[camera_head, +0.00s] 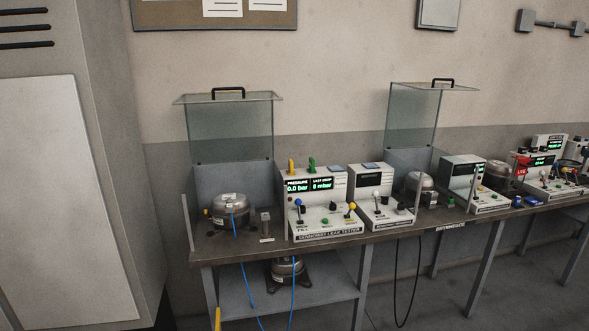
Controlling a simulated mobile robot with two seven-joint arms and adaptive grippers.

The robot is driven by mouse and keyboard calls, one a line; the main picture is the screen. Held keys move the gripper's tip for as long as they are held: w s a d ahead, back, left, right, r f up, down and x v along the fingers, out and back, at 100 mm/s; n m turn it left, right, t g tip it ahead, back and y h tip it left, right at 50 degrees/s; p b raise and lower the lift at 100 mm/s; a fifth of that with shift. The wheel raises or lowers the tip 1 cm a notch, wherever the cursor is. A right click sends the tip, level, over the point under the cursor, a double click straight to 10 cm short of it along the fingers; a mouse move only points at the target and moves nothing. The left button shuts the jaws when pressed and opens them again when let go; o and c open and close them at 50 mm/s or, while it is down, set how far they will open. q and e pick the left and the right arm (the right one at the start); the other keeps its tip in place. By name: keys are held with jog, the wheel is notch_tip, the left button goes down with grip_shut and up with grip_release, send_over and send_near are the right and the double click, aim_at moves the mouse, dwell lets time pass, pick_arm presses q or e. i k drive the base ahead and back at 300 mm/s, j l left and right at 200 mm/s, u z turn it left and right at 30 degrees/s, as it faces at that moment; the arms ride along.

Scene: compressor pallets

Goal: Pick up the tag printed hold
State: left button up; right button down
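No tag with the readable print "hold" shows in the head view. A small red piece (522,160) sits on the far tester at the right, but it is too small to read. Neither my left nor my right gripper is in view.
A long workbench (215,258) runs to the right. It bears a compressor (229,211) before an open clear guard (230,130), a leak tester (325,222), a second guard (413,115) and further testers. A grey cabinet (70,200) stands at left. Another compressor (286,270) is on the lower shelf.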

aim_at(290, 171)
jog(key=i+l+u, duration=0.1)
jog(key=l, duration=0.25)
jog(key=i+l+u, duration=0.1)
jog(key=i+l, duration=0.3)
jog(key=l, duration=0.3)
jog(key=u, duration=0.05)
